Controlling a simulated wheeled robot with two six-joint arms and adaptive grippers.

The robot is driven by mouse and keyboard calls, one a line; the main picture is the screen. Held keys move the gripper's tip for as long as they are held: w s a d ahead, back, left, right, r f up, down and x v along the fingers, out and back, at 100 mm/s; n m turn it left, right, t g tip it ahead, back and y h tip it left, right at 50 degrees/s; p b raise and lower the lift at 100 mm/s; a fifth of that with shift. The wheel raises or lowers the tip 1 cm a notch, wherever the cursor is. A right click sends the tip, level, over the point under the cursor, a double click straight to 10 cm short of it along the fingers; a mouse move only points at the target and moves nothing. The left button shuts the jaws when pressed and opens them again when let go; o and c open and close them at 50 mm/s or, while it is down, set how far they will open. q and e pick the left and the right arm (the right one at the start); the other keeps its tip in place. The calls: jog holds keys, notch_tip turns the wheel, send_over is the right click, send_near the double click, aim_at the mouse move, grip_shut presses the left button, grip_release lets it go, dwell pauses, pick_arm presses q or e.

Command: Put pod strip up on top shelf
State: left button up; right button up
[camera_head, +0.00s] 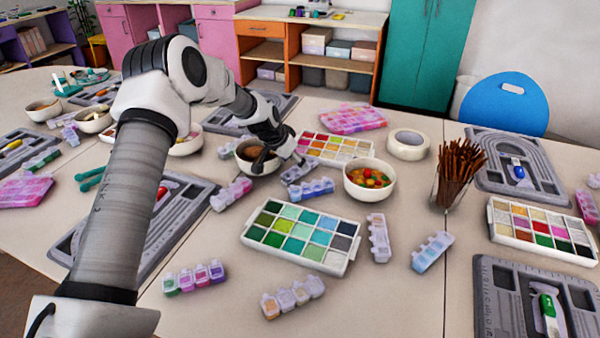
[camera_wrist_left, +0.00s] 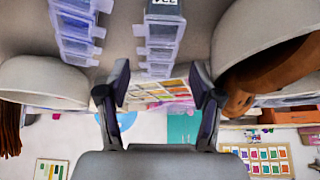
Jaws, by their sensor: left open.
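Several translucent pod strips lie on the table. One strip (camera_head: 298,171) is under my left gripper (camera_head: 280,158), and a blue one (camera_head: 311,188) lies just in front of it. In the left wrist view, a strip with a dark label (camera_wrist_left: 160,40) lies ahead between the fingers of my left gripper (camera_wrist_left: 160,95), which is open and empty. Another blue strip (camera_wrist_left: 75,28) lies to its left. At the back, an orange and wood shelf unit (camera_head: 300,28) has bins on an upper shelf and more bins below. My right gripper is not in view.
A bowl of brown beads (camera_head: 255,160) is close beside my left gripper. A blue chair (camera_head: 505,103) is behind the table.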

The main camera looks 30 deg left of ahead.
pick_arm(q)
jog(key=x, duration=0.4)
jog(key=shift+w+f, duration=0.15)
jog(key=shift+f, duration=0.05)
jog(key=shift+r, duration=0.1)
jog(key=c, duration=1.2)
jog(key=shift+r, duration=0.1)
